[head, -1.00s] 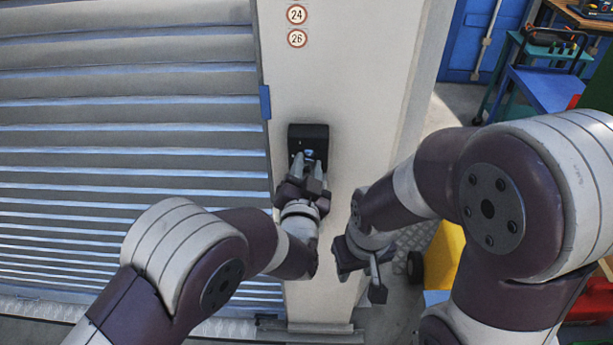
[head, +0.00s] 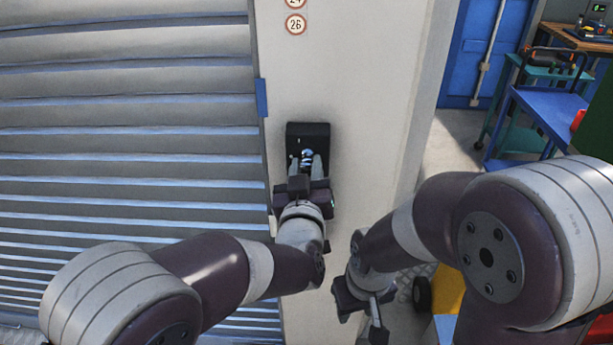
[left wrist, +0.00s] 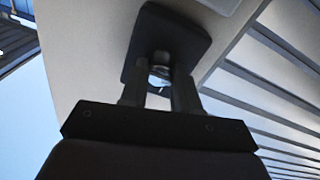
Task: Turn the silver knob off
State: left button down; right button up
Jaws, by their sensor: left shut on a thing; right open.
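The silver knob (head: 307,157) sits on a black box (head: 308,133) fixed to the pale pillar. My left gripper (head: 307,163) is at the box, with its two fingers shut on the knob from either side. In the left wrist view, the knob (left wrist: 159,75) shows as a bright spot between the fingertips, in front of the black box (left wrist: 185,36). The fingers hide part of the knob, and its turn angle cannot be told.
A slatted shutter (head: 120,160) fills the left side, beside the pillar (head: 360,70). A blue trolley (head: 545,115) and a blue door (head: 480,60) stand at the back right. A yellow object (head: 448,288) is near my right arm.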

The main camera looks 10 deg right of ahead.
jog(key=shift+f, duration=0.2)
dwell(0.3)
pick_arm(q)
jog(key=c, duration=0.8)
grip_release()
